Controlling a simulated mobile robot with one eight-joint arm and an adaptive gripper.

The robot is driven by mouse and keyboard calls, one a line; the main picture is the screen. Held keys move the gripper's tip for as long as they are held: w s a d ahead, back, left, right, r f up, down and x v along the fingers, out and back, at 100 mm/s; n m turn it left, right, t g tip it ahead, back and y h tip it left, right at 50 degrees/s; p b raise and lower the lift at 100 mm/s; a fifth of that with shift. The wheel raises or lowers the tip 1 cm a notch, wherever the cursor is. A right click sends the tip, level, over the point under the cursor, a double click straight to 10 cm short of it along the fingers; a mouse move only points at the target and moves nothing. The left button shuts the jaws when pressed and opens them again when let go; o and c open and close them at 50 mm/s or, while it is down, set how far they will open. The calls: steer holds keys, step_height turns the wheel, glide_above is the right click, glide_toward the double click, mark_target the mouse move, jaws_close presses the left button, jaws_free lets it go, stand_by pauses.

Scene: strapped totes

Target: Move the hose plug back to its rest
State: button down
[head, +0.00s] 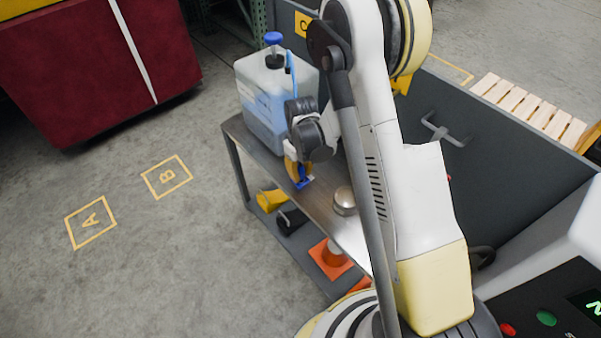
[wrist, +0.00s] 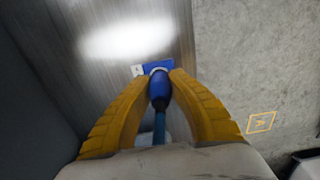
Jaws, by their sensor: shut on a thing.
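My gripper (wrist: 159,80) has its two yellow fingers closed on a dark blue hose plug (wrist: 159,94). A lighter blue hose (wrist: 159,128) runs from the plug back toward the wrist. Just beyond the fingertips is a flat blue piece (wrist: 152,69), likely the rest, with a small white tab at its left. The plug's tip overlaps it; I cannot tell whether they touch. The plug itself is mostly hidden there.
A translucent jug (head: 255,92) with blue liquid and a blue cap stands on the metal bench (head: 236,128), a blue hose (head: 290,64) at its top. A round metal object (head: 344,200) sits nearer. A dark panel backs the bench.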

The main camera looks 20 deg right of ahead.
steer(key=shift+f, duration=0.6)
stand_by(0.6)
steer(key=c, duration=1.3)
jaws_free()
steer(key=shift+o, duration=0.2)
step_height(320, 180, up, 12)
